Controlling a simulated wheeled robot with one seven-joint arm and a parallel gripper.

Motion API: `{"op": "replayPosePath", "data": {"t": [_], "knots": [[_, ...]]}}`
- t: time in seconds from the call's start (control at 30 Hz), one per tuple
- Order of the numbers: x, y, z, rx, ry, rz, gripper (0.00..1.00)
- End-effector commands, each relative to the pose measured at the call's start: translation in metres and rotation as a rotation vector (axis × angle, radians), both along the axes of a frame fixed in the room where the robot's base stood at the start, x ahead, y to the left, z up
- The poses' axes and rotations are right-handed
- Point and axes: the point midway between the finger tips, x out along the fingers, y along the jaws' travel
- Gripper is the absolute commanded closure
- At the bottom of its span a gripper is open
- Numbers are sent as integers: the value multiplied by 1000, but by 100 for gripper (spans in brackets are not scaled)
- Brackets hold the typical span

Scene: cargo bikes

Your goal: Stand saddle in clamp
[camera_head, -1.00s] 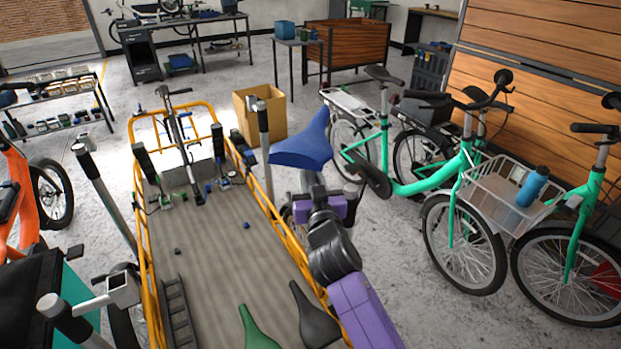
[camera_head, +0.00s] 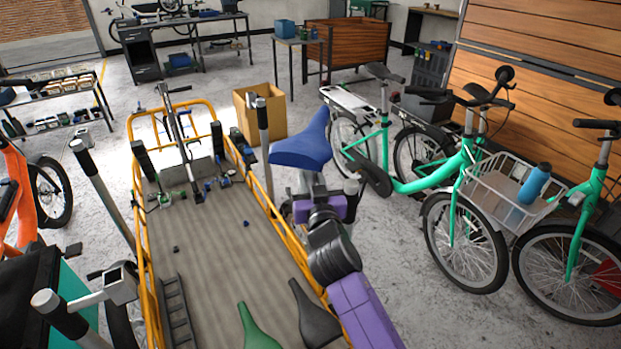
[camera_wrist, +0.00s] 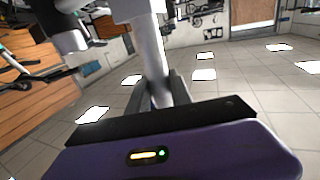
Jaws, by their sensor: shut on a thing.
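The blue saddle (camera_head: 303,142) is held up off the floor at the picture's middle, top upward, nose pointing up and to the right. My gripper (camera_head: 310,192) is below it, shut on its silver post; the post (camera_wrist: 155,65) stands between the fingers (camera_wrist: 160,97) in the wrist view. The post's lower end is hidden behind my gripper. A grey clamp head (camera_head: 121,284) on an arm from a post shows at the lower left, well apart from the saddle. I cannot tell whether its jaws are open.
A yellow-railed cargo bed (camera_head: 215,262) lies between the saddle and the clamp head. A green saddle (camera_head: 255,328) and a black saddle (camera_head: 314,318) lie near its front. Upright posts (camera_head: 263,140) stand beside it. Green bikes (camera_head: 430,180) stand on the right.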

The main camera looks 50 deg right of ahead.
Motion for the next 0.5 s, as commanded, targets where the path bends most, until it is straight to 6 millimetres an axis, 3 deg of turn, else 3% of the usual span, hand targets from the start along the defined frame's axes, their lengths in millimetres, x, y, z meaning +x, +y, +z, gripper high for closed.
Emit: {"op": "replayPosePath", "data": {"t": [0.5], "knots": [[0,0,-7,-2,-5,1,100]]}}
